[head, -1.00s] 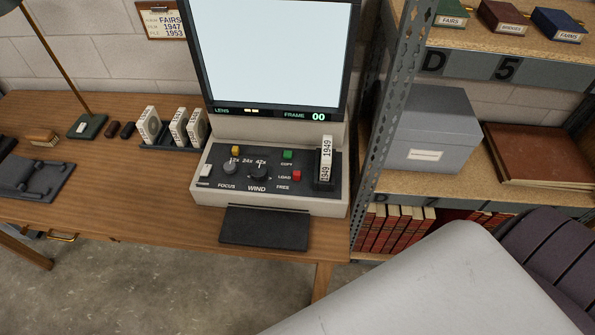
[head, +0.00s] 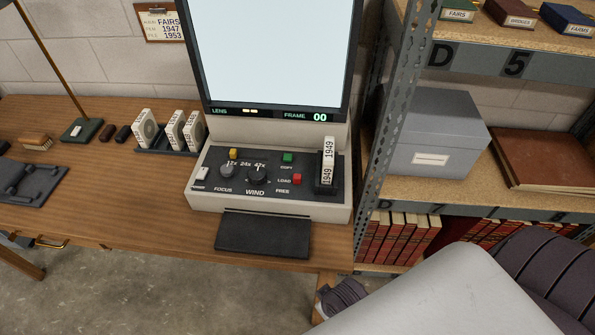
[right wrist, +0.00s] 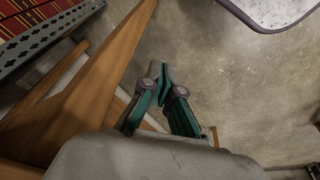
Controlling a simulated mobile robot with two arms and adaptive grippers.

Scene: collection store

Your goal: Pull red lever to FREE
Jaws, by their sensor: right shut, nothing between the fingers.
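The red lever (head: 297,179) is a small red knob on the right of the reader's dark control panel (head: 215,182). It sits level with the LOAD label, with the FREE label just below. A white reel box marked 1949 (head: 328,160) stands upright in a slot to its right. My right gripper (right wrist: 153,72) shows in the right wrist view, with its green fingers shut and empty. It is over bare floor beside the wooden table leg, apart from the lever. My left gripper is not in view.
The reader has a lit screen (head: 270,50), a green button (head: 288,156), a yellow button (head: 233,154) and a dark front plate (head: 263,235). A metal shelf post (head: 395,120) stands close to its right. Several white reel boxes (head: 170,130) stand left of the reader.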

